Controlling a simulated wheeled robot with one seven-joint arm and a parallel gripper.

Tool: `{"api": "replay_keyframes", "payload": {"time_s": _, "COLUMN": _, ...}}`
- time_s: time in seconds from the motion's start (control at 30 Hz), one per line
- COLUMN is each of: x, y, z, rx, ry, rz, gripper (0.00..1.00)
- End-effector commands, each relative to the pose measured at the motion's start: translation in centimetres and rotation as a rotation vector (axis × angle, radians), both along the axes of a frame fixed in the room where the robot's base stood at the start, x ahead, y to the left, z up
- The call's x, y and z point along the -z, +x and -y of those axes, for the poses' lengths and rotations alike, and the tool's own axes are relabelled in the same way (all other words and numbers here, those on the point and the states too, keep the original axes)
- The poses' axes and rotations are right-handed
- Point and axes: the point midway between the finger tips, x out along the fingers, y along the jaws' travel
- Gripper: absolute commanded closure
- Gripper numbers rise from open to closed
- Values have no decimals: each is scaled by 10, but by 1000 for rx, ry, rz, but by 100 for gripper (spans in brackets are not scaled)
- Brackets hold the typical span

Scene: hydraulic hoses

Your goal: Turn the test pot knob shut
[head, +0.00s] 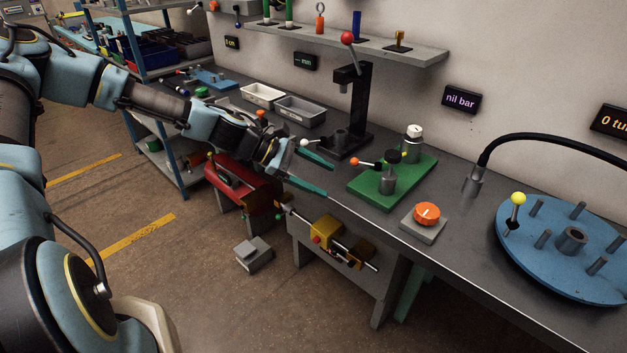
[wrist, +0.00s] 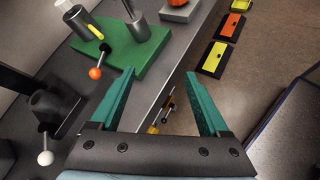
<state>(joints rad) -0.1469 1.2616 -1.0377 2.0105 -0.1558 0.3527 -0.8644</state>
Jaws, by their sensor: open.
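A green plate (head: 365,193) on the bench carries two grey cylinders. The rear one, a pot (head: 411,150), has a white knob (head: 414,131) on top; the front cylinder (head: 388,180) has a lever with a red-orange ball (head: 355,161). An orange knob (head: 428,212) sits on a grey block right of the plate. I cannot tell for certain which knob is the test pot's. My gripper (head: 329,182) is open and empty, left of the plate near the bench's front edge. In the wrist view, its green fingers (wrist: 160,75) are apart, with the plate (wrist: 150,45) beyond the left finger.
A black press (head: 359,105) with a red ball handle stands behind my gripper. A blue disc (head: 560,270) with pegs and a black hose (head: 555,140) are at right. A wall display reads "nil bar" (head: 461,100). Trays (head: 300,110) lie at the back left.

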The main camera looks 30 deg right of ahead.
Motion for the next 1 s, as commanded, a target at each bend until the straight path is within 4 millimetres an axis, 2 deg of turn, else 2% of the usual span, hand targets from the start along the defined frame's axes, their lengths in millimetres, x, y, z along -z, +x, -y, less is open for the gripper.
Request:
{"api": "replay_keyframes", "payload": {"time_s": 0.57, "x": 4, "y": -1, "z": -5, "rx": 13, "ry": 10, "rz": 19, "gripper": 21}}
{"api": "replay_keyframes", "payload": {"time_s": 0.67, "x": 6, "y": -1, "z": -10, "rx": 27, "ry": 23, "rz": 41, "gripper": 21}}
{"api": "replay_keyframes", "payload": {"time_s": 0.77, "x": 15, "y": -1, "z": -29, "rx": 73, "ry": 65, "rz": 113, "gripper": 21}}
{"api": "replay_keyframes", "payload": {"time_s": 0.83, "x": 23, "y": 0, "z": -52, "rx": 123, "ry": 112, "rz": 188, "gripper": 21}}
{"api": "replay_keyframes", "payload": {"time_s": 1.0, "x": 32, "y": 14, "z": -127, "rx": 261, "ry": 247, "rz": 397, "gripper": 21}}
